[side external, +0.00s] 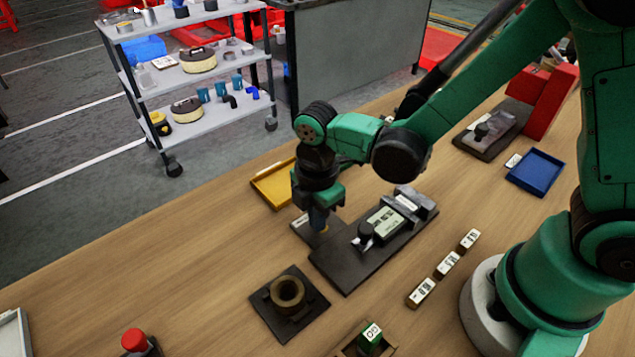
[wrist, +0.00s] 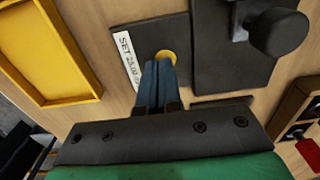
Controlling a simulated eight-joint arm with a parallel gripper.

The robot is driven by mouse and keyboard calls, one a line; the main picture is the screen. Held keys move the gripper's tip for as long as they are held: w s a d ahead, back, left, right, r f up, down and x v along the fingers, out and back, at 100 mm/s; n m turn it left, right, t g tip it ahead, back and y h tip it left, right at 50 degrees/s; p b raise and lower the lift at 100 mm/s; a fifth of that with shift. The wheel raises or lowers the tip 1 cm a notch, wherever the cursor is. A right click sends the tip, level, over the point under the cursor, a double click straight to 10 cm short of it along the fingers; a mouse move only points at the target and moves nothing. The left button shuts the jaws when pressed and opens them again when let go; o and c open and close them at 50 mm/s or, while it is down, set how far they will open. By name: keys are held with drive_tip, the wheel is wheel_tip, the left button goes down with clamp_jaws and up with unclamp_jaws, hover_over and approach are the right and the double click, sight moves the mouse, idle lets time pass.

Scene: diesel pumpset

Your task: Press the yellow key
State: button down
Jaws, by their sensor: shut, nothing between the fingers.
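The yellow key (wrist: 167,56) is a small round button on a dark plate (wrist: 152,33) with a white label reading "SET" and a partly hidden number. My gripper (wrist: 157,68) is shut and empty, its blue-grey fingers pointing at the key and covering its lower left part in the wrist view. In the side view my gripper (side external: 320,226) points down over the small dark plate (side external: 304,232), with a bit of yellow at the fingertips. I cannot tell whether the tips touch the key.
A dark fixture (side external: 345,262) with a black knob (side external: 366,231) and a display block stands just right of the plate. A yellow tray (side external: 272,187) lies behind. A dark square base with a ring (side external: 288,292) is in front. Several labelled blocks (side external: 447,264) lie to the right.

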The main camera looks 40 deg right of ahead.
drive_tip(key=shift+f, duration=0.15)
wheel_tip(320, 180, up, 14)
idle(0.7)
drive_tip(key=shift+d, duration=0.1)
idle(0.4)
drive_tip(key=s+d+m+t, duration=0.2)
drive_tip(key=d+m+t, duration=0.5)
drive_tip(key=m, duration=1.1)
drive_tip(key=d, duration=0.2)
drive_tip(key=shift+s+d+f, duration=0.2)
drive_tip(key=shift+d+f, duration=0.2)
